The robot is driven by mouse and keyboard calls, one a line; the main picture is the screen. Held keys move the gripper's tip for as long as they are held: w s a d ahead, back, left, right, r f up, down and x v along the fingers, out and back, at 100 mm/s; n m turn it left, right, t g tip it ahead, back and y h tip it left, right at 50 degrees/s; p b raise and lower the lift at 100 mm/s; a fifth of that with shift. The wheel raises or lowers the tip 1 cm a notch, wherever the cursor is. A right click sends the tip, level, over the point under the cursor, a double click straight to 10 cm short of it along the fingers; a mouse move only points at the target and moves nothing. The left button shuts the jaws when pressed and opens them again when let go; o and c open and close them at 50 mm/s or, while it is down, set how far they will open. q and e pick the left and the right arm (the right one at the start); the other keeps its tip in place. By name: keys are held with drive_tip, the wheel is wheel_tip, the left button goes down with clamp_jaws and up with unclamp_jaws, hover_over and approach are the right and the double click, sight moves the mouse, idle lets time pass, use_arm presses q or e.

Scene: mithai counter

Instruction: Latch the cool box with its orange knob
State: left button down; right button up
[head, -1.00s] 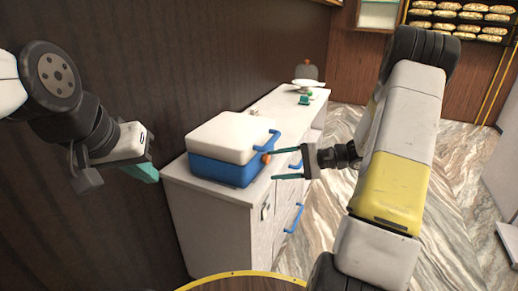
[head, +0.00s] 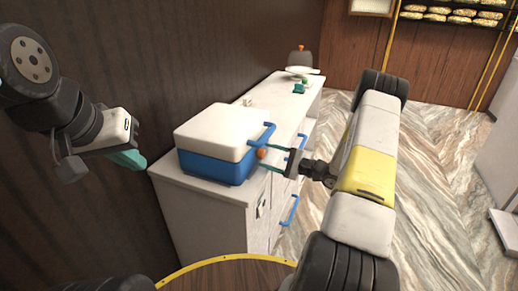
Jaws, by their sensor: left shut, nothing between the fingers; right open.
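The cool box (head: 208,165) has a blue body and a white lid (head: 212,131), which is down. It stands on the near end of the white counter. Its orange knob (head: 262,153) is on the front side, just below the blue lid handle (head: 265,132). My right gripper (head: 266,157) is open, with its teal fingers reaching left toward the box and its tips at the knob. I cannot tell whether the fingers touch it. My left gripper (head: 132,161) is shut and empty, to the left of the box and apart from it.
The white counter (head: 210,193) has blue drawer handles (head: 290,211) on its front. Farther back on it are a scale (head: 300,71) and small green items (head: 299,88). A dark wall stands behind on the left. The marble floor (head: 430,190) to the right is clear.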

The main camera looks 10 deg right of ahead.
drive_tip(key=shift+w+a, duration=0.2)
drive_tip(key=shift+a, duration=0.05)
clamp_jaws()
